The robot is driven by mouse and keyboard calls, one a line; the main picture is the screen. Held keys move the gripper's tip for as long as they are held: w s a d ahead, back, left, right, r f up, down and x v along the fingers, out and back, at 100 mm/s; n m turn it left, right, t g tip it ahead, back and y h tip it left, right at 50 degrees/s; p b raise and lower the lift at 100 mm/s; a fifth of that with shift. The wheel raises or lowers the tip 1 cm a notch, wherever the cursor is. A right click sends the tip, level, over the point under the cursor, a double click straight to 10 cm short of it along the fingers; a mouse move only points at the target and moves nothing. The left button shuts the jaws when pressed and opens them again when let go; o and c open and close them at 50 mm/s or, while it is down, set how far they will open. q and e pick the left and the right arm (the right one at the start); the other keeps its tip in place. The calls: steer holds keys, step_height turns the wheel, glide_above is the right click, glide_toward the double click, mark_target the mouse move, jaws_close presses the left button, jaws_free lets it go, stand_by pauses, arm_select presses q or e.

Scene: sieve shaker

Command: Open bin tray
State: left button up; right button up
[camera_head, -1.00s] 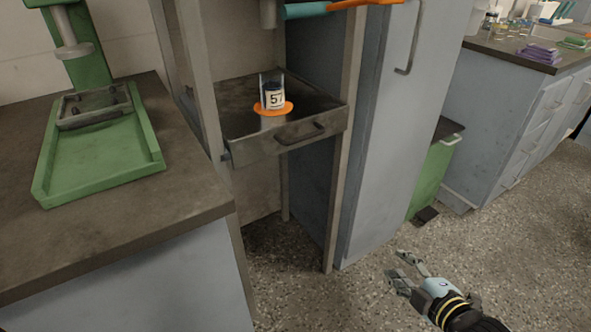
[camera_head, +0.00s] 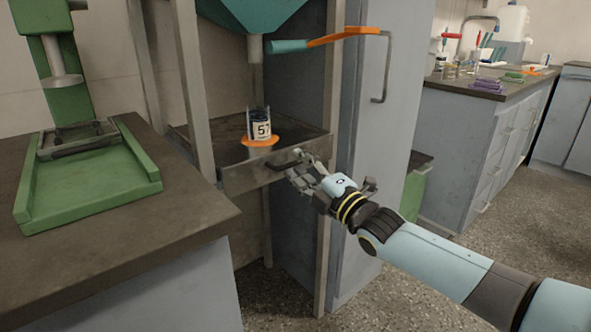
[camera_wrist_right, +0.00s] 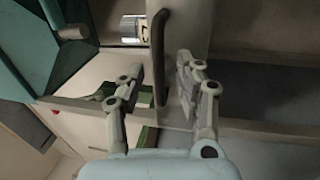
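The bin tray (camera_head: 240,180) is a grey metal drawer between the posts of a stand, with a dark bar handle (camera_head: 283,164) on its front. A jar labelled 57 (camera_head: 261,127) stands on an orange disc (camera_head: 260,142) above the tray floor. My right gripper (camera_head: 294,164) is at the handle, its fingertips partly covering it. In the right wrist view the open fingers (camera_wrist_right: 158,75) lie on either side of the dark handle (camera_wrist_right: 158,40), with gaps visible. Whether they touch it is unclear. My left gripper is not in view.
A teal hopper (camera_head: 250,15) with a spout and an orange-and-teal lever (camera_head: 330,38) is above the tray. A post (camera_head: 330,230) and a tall grey cabinet (camera_head: 385,130) stand right of it. A counter (camera_head: 120,230) with a green press base (camera_head: 85,185) is at left.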

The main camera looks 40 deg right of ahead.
steer(key=shift+w+a+r, duration=0.1)
steer(key=shift+w+r, duration=0.05)
steer(key=shift+w, duration=0.5)
steer(key=shift+c, duration=0.9)
steer(key=c, duration=0.4)
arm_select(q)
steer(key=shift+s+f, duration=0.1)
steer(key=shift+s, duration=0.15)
arm_select(e)
jaws_close()
